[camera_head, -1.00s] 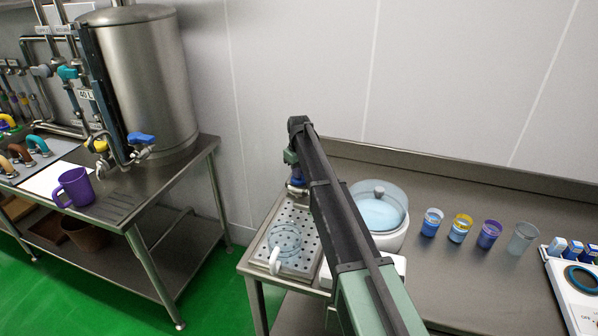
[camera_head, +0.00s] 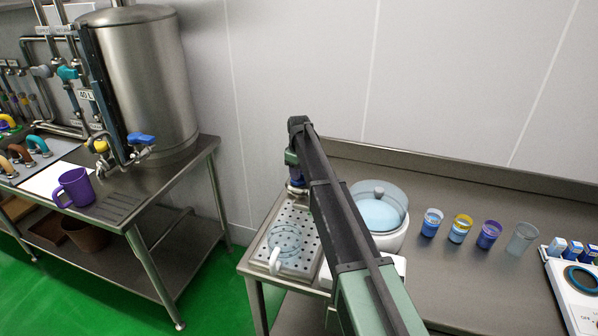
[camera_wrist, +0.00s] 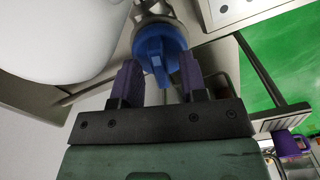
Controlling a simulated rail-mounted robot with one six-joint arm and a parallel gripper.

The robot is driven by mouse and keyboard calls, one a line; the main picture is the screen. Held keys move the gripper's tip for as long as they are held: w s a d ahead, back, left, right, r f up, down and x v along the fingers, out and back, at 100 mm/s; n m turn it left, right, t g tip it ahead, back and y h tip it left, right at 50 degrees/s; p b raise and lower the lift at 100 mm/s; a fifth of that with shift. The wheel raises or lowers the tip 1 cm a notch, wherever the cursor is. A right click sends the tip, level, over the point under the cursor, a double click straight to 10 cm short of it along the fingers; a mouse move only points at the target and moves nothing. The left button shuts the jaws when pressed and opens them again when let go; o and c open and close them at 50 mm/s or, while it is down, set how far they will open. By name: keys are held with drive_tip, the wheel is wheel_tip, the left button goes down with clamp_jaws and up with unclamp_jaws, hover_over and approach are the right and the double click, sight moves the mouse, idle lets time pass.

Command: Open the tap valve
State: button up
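The tap valve has a blue handle (camera_wrist: 160,55) with a raised bar, seen close up at the top middle of the wrist view. My gripper (camera_wrist: 160,82) has two purple fingers, one on each side of the bar, with visible gaps between them and the bar. It is open and holds nothing that I can see. In the head view my gripper (camera_head: 292,160) is at the far end of my arm, over the perforated drip tray (camera_head: 301,222), and the arm partly hides it and the tap.
A clear jug (camera_head: 285,240) stands on the drip tray. A white dispenser with a round lid (camera_head: 378,212) is right of my arm, then several cups (camera_head: 489,234). Another table on the left holds a steel tank (camera_head: 152,75) and a purple mug (camera_head: 75,188).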

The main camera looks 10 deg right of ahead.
wheel_tip(320, 180, up, 11)
drive_tip(key=p, duration=1)
drive_tip(key=shift+f, duration=0.15)
drive_tip(key=s+f+m+b, duration=0.2)
drive_tip(key=s+m, duration=0.6)
drive_tip(key=s, duration=3.3)
drive_tip(key=shift+s+a+f+m, duration=0.2)
drive_tip(key=shift+s+f+m, duration=0.05)
drive_tip(key=shift+f+m, duration=0.1)
